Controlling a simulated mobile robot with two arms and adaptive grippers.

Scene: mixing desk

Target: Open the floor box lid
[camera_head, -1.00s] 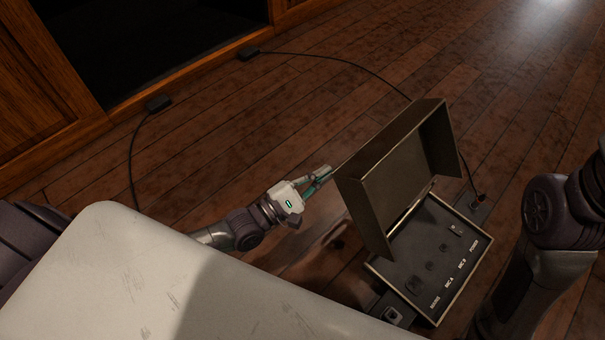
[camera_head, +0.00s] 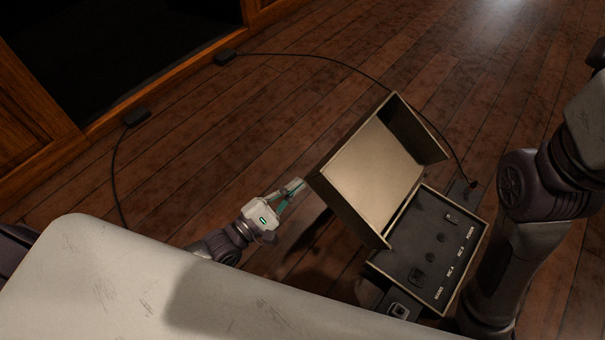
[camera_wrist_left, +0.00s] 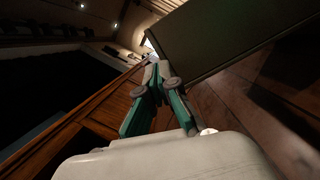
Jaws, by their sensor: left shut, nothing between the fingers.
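The floor box (camera_head: 418,262) sits on the wooden floor, with labelled sockets on its dark panel. Its lid (camera_head: 368,170) stands raised and tilted back to the left, with its inner face lit and the panel exposed. My left gripper (camera_head: 296,188) is shut and empty, just left of the lid's outer edge. I cannot tell whether the fingertips touch the lid. In the left wrist view my shut fingers (camera_wrist_left: 158,72) point up beside the dark lid (camera_wrist_left: 215,38). My right arm shows at the right, but its gripper is out of view.
A black cable (camera_head: 340,65) runs across the floor to a plug (camera_head: 472,184) beside the box. Two dark connectors lie by the wooden cabinet's base (camera_head: 180,85). The floor between cabinet and box is mostly clear. My pale body fills the lower left.

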